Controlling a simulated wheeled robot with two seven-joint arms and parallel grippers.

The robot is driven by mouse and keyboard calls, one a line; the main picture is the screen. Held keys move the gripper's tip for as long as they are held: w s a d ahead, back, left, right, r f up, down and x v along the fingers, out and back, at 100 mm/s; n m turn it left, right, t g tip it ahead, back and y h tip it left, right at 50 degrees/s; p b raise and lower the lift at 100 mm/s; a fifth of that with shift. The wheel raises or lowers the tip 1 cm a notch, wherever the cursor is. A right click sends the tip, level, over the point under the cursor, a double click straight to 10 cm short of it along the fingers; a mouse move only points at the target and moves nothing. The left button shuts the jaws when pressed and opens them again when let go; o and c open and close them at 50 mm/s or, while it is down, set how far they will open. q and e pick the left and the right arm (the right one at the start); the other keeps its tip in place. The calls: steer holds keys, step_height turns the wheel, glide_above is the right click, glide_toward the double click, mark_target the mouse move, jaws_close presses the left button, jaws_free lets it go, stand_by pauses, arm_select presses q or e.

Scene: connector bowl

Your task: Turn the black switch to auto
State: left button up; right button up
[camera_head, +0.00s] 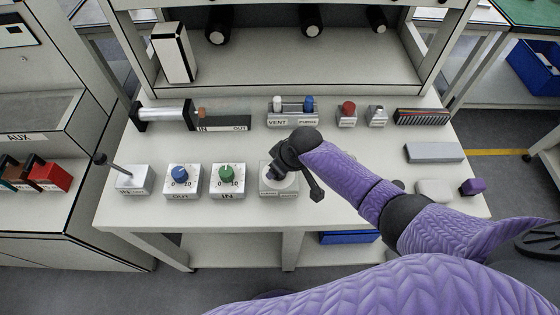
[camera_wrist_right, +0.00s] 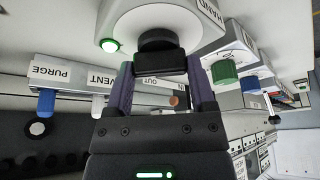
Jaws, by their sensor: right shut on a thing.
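The black switch (camera_wrist_right: 160,58) sits on a round white plate (camera_wrist_right: 160,18) in the right wrist view. A label reading HAND (camera_wrist_right: 210,10) is at the plate's right, and a green light (camera_wrist_right: 109,45) glows at its left edge. My right gripper (camera_wrist_right: 161,70) is shut on the black switch, one finger on each side. In the head view, my right gripper (camera_head: 274,173) is over the switch box (camera_head: 278,191) at the bench's front middle and hides the switch. The labels on that box are too small to read there. My left gripper is out of view.
A green knob (camera_head: 226,171) and a blue knob (camera_head: 180,173) stand on boxes left of the switch box. Behind are the VENT and PURGE switches (camera_head: 292,107) and a red button (camera_head: 347,108). A grey block (camera_head: 434,152) lies at right.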

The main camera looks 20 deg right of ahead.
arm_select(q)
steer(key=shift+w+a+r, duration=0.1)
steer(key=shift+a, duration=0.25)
arm_select(e)
steer(key=o, duration=1.2)
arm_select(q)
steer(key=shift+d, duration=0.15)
arm_select(e)
steer(key=shift+r, duration=0.2)
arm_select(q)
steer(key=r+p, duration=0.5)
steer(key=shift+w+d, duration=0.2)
arm_select(e)
steer(key=v, duration=0.9)
steer(key=shift+s+r, duration=0.2)
steer(key=shift+r, duration=0.05)
